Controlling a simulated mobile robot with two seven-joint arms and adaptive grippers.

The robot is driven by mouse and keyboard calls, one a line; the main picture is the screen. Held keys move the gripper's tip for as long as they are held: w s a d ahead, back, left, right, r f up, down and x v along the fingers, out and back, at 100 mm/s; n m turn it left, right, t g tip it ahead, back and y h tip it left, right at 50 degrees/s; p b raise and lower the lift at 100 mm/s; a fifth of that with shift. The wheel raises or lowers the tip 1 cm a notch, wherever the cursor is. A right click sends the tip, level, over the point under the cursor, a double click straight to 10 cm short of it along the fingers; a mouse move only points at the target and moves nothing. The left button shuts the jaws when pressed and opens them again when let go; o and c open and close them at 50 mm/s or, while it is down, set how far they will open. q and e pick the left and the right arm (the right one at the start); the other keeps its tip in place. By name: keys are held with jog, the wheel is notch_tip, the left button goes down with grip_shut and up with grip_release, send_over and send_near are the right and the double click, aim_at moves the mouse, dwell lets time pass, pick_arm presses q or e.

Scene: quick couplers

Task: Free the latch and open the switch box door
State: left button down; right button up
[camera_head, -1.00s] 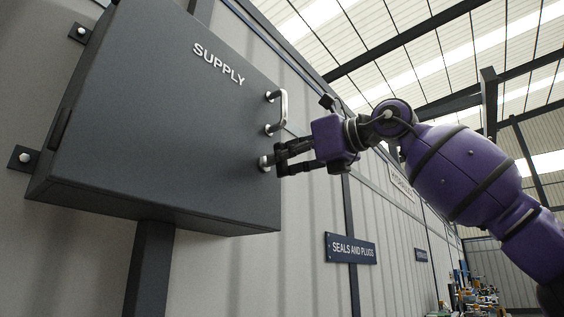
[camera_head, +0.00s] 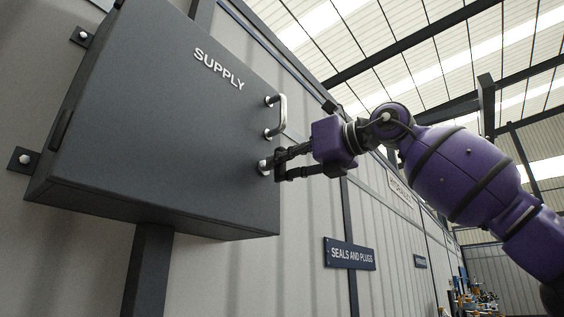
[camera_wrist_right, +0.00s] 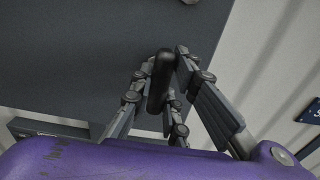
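The dark grey switch box (camera_head: 170,120) with the word SUPPLY is mounted at the left in the head view. Its door is closed. The latch (camera_head: 265,167) has a silver hub low on the door's right side, below the handle. Its black lever (camera_wrist_right: 160,80) shows in the wrist view between the fingers of my right gripper (camera_wrist_right: 164,72). In the head view my right gripper (camera_head: 281,165) is at the latch, its fingers closed around the lever. The far end of the lever is partly hidden by the fingers. My left gripper is not in view.
A silver bar handle (camera_head: 281,115) stands out from the door just above the latch. A SEALS AND PLUGS sign (camera_head: 349,253) is on the wall behind. A dark post (camera_head: 149,268) runs below the box. The space right of the box is open.

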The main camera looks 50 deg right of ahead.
jog(key=o, duration=0.5)
jog(key=shift+s, duration=0.1)
jog(key=s, duration=0.7)
jog(key=s+d, duration=0.1)
jog(key=s, duration=0.3)
jog(key=shift+s, duration=0.35)
